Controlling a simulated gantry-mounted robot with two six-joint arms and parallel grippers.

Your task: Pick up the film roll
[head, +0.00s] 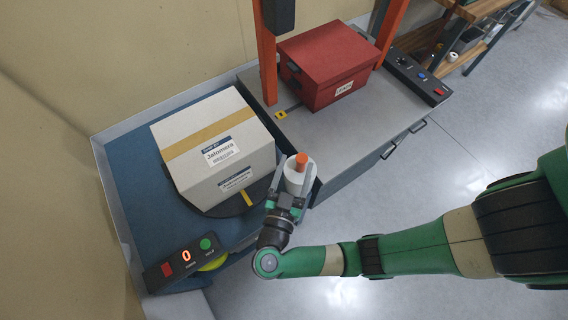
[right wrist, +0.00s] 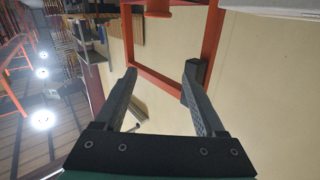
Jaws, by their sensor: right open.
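The film roll (head: 296,180), a white cylinder with an orange top piece, shows in the head view beside the right edge of the cardboard box. My right gripper (head: 292,182) is open, and in the head view its fingers overlap the roll, one at each side. In the right wrist view the gap between the open fingers (right wrist: 167,100) is empty and the roll does not show, so I cannot tell whether the fingers are around it or above it. The gripper hides the roll's lower part. My left gripper is not in view.
A taped cardboard box (head: 205,140) stands on a dark turntable on the blue surface. A red lidded case (head: 325,62) sits on the grey bench behind, by an orange frame (head: 265,60). A control box (head: 185,262) is at front left; wooden shelves (head: 480,40) stand at back right.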

